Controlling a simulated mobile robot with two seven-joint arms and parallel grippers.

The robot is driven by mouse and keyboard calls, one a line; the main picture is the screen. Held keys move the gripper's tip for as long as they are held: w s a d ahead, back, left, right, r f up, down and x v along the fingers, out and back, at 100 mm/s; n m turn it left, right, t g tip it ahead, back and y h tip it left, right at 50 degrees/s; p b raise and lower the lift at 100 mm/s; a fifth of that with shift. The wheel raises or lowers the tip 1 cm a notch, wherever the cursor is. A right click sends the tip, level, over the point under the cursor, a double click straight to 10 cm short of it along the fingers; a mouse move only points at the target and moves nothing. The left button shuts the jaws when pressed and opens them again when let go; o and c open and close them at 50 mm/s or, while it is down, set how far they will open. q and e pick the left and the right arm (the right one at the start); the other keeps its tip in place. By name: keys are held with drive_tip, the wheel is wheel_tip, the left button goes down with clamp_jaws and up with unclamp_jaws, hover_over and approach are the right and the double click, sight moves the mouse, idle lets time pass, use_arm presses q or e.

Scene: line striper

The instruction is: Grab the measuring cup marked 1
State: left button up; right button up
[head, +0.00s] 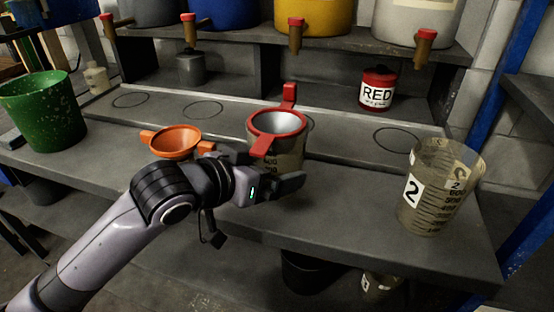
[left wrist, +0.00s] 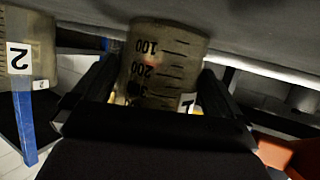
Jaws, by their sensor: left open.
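The measuring cup marked 1 (head: 290,160) stands on the grey bench, with a red-rimmed funnel (head: 278,123) sitting in its top. In the left wrist view the cup (left wrist: 165,60) appears upside down, with scale marks and part of a label reading 1. My left gripper (head: 268,175) is at the near side of this cup, low down. Its fingers are open, one on each side of the cup in the left wrist view; I cannot tell whether they touch it. The gripper hides the cup's lower part in the head view. My right gripper is not in view.
A measuring cup marked 2 (head: 437,190) stands at the bench's right end. An orange funnel (head: 176,142) is just left of my gripper. A green bucket (head: 42,112) is at far left, a red can (head: 377,90) behind. Tapped paint tanks line the shelf above.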

use_arm(q)
drive_tip(key=c, duration=0.7)
drive_tip(key=shift+r, duration=0.1)
